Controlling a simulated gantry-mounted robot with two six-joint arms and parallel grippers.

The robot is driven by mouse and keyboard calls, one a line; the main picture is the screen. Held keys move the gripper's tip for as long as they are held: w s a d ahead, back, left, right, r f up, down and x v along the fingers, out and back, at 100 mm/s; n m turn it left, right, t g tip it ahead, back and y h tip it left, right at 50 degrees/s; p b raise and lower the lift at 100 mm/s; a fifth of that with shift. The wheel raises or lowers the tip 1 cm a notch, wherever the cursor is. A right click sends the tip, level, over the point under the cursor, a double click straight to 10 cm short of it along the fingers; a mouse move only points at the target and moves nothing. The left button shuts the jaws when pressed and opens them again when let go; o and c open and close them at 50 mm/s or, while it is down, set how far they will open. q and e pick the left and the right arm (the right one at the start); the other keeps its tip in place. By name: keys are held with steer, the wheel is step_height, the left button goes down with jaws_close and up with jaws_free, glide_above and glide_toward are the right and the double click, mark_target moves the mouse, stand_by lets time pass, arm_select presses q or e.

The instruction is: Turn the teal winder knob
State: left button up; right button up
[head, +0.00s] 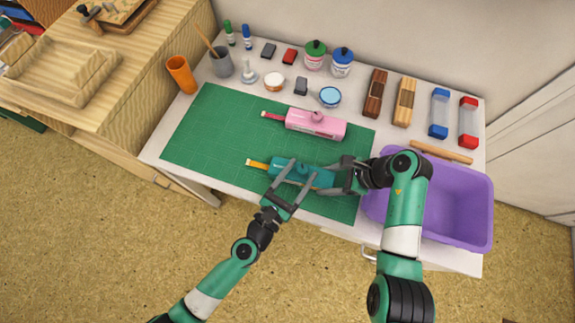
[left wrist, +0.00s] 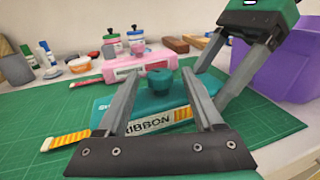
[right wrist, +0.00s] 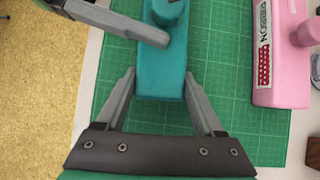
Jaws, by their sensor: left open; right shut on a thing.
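The teal ribbon winder (head: 317,180) lies on the green cutting mat, with a yellow ribbon tail (head: 258,165) at its left end. Its round teal knob (left wrist: 161,81) stands on top, and the knob also shows at the top of the right wrist view (right wrist: 168,11). My right gripper (right wrist: 160,82) is shut on the winder's right end, one finger on each side. My left gripper (head: 297,180) is open over the winder, its fingers spread apart, with the knob beyond and between them in the left wrist view (left wrist: 160,98).
A pink winder (head: 316,124) lies behind the teal one on the mat (head: 215,135). A purple bin (head: 470,205) stands at the right, near my right arm. Ink jars, stamps and small pads line the back of the table. The mat's left part is clear.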

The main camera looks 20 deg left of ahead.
arm_select(q)
steer(key=v, duration=0.7)
steer(key=shift+s, duration=0.25)
